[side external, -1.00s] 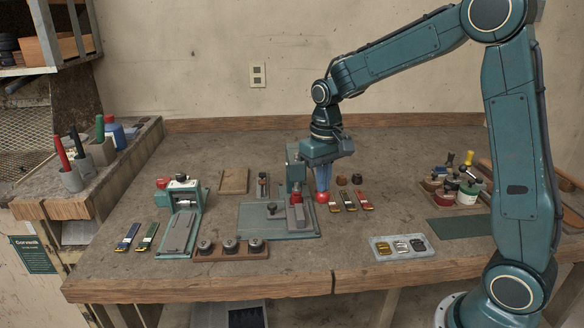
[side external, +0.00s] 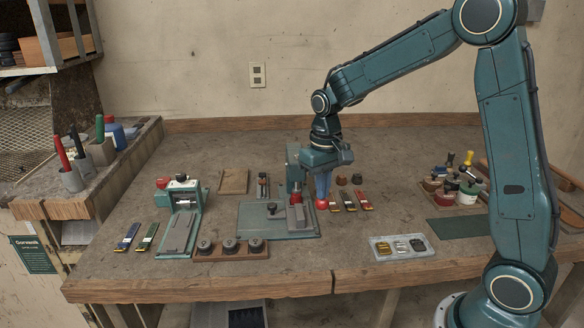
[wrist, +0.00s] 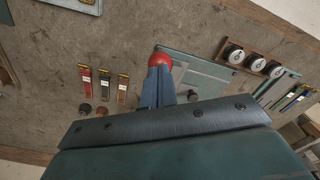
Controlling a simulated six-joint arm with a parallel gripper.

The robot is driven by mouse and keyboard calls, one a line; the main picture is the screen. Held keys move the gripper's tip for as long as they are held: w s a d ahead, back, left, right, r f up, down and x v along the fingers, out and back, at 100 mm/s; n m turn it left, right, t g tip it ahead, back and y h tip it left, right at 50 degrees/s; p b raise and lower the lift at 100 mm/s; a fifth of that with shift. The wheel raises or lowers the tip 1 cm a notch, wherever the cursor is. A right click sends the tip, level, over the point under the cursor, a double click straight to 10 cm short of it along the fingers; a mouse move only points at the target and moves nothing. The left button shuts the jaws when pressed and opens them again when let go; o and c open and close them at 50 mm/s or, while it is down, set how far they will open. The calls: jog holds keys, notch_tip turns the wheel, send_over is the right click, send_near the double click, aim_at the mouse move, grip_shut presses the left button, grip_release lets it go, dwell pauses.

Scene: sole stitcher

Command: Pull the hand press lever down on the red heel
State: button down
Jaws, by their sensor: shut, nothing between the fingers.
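The hand press stands mid-bench, with a teal column (side external: 293,165) on a flat base plate (side external: 255,221). A red piece that looks like the red heel (side external: 296,198) is at the press, above a grey block; whether they touch is unclear. The lever's red ball knob (side external: 322,205) is low at the right of the press; the lever's rod is mostly hidden. My gripper (side external: 322,197) points down with its fingers closed, right above the knob and seemingly touching it. In the wrist view, the knob (wrist: 160,60) shows just past my closed fingertips (wrist: 159,78), not between them.
Colored strips (side external: 348,200) lie close to the right of the knob. A tray with metal pieces (side external: 398,247) is at the front right. A second teal machine (side external: 181,215) stands left, and a wooden rack with round pieces (side external: 231,250) sits in front of the press.

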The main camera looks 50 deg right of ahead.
jog(key=shift+f, duration=0.85)
jog(key=shift+r, duration=0.1)
dwell(0.3)
notch_tip(320, 180, up, 11)
jog(key=shift+d, duration=0.15)
dwell(1.8)
jog(key=shift+w, duration=0.1)
jog(key=s+a+r+n+t, duration=0.1)
jog(key=s+a+t, duration=0.1)
jog(key=s, duration=0.9)
jog(key=s+a+r+n+t, duration=0.1)
jog(key=s+a+n+t, duration=0.1)
jog(key=s, duration=0.9)
jog(key=shift+a+r+t, duration=0.15)
jog(key=shift+a+t, duration=0.65)
jog(key=shift+a, duration=0.4)
